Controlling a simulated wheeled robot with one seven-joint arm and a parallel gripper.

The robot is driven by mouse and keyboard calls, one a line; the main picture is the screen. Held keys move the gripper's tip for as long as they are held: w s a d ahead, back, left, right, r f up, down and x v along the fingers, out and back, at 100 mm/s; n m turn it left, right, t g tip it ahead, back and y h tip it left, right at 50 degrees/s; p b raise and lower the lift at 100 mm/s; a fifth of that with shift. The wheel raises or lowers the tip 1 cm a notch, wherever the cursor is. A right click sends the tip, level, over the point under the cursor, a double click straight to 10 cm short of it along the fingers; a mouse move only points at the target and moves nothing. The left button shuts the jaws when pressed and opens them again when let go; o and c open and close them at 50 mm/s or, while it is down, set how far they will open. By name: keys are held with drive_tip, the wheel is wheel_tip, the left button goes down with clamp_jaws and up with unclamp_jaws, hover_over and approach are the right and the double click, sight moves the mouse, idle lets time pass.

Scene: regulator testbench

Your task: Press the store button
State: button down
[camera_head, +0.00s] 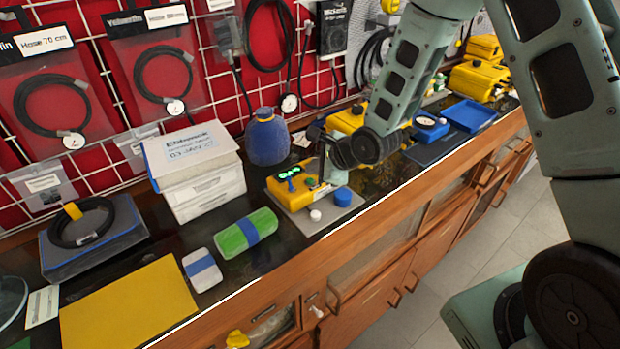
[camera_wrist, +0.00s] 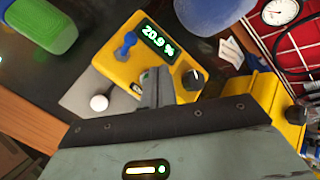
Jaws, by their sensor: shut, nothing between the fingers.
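The yellow regulator box (camera_head: 280,190) sits on a grey plate (camera_head: 325,219) on the dark bench. In the wrist view the box (camera_wrist: 127,63) has a green display (camera_wrist: 157,42) reading about 20.9 %, a blue lever (camera_wrist: 126,44) and a black knob (camera_wrist: 193,79). A small light spot (camera_wrist: 136,88) beside my fingers may be a button; I cannot read a store label. My gripper (camera_wrist: 157,80) is shut and empty, its fingertips over the box face, hiding part of it. Contact cannot be told. In the head view my gripper (camera_head: 325,178) points down at the box's right side.
A blue round bottle (camera_head: 267,138) stands close behind. A white carton (camera_head: 203,185) and a green block (camera_head: 245,232) are to the left. More yellow devices (camera_head: 345,121) stand behind my wrist.

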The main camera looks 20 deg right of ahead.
wheel_tip(320, 180, up, 5)
drive_tip(key=p, duration=0.4)
drive_tip(key=shift+f, duration=0.1)
idle(0.6)
drive_tip(key=s+a+r+n+g+h+b, duration=0.1)
drive_tip(key=s+a+r+n+g, duration=0.1)
drive_tip(key=s+a+r+n, duration=0.4)
drive_tip(key=s+a+r+n+g+h, duration=0.1)
drive_tip(key=s+n+g, duration=0.1)
drive_tip(key=s+n, duration=0.7)
drive_tip(key=s+r+n+g+h, duration=0.1)
drive_tip(key=s+r+n+g, duration=0.1)
drive_tip(key=s+n, duration=0.5)
drive_tip(key=s+r+n+g+h+b, duration=0.1)
drive_tip(key=s+r+n+g, duration=0.1)
drive_tip(key=s+n, duration=0.4)
drive_tip(key=s, duration=0.4)
drive_tip(key=shift+s+r+n, duration=0.3)
drive_tip(key=shift+r+n, duration=0.05)
drive_tip(key=shift+n, duration=0.05)
